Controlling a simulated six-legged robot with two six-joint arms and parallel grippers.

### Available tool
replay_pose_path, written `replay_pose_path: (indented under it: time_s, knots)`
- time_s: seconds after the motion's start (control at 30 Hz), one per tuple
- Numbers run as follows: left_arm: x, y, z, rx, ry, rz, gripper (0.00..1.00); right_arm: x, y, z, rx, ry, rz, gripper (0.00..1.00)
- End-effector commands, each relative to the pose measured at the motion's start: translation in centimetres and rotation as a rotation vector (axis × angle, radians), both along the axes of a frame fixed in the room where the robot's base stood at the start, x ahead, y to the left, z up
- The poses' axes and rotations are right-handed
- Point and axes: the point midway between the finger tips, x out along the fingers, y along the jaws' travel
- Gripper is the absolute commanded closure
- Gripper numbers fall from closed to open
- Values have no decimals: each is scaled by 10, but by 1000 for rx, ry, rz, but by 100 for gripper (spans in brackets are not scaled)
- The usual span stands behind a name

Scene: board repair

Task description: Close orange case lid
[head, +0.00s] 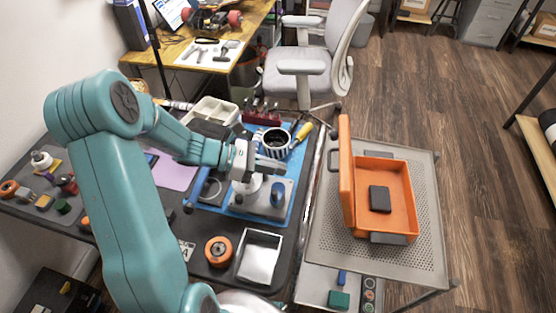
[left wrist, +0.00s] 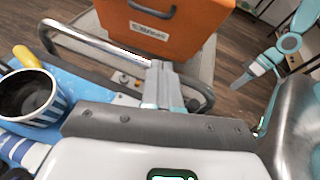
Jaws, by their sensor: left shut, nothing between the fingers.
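The orange case (head: 404,180) sits open on a perforated grey cart top. Its orange lid (head: 346,178) stands roughly upright along the left side of the base. A dark block (head: 380,199) lies inside the base. In the left wrist view the lid's orange outer face (left wrist: 190,38) shows a grey handle and a white label. My left gripper (head: 280,166) is shut and empty, over the workbench left of the lid and apart from it. Its fingers also show in the left wrist view (left wrist: 160,88). What appears to be my right gripper (left wrist: 250,74) is at the right there; its jaws are unclear.
A striped mug (head: 276,143) and a yellow-handled screwdriver (head: 301,135) are close to my left gripper. A metal rail (left wrist: 85,42) runs between the bench and the case. An orange roll (head: 218,251) and a metal tray (head: 260,258) are at the bench front.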

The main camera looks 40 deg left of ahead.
Motion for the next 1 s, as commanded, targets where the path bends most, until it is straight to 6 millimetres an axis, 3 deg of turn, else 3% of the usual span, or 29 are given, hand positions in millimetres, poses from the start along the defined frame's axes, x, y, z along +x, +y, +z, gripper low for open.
replay_pose_path:
  time_s: [0.27, 0.4, 0.63, 1.0]
  knots:
    - [36, -48, -20, -2, 2, -6, 100, 0, 0, 4, 0, 0, 0, 57]
    - [51, -64, -9, 1, 0, -5, 100, 0, 0, 12, 0, 0, 0, 57]
    - [64, -75, -3, 1, 0, -2, 100, 0, 0, 15, 0, 0, 0, 57]
    - [66, -75, -3, 1, 1, -1, 100, 0, 0, 15, 0, 0, 0, 57]
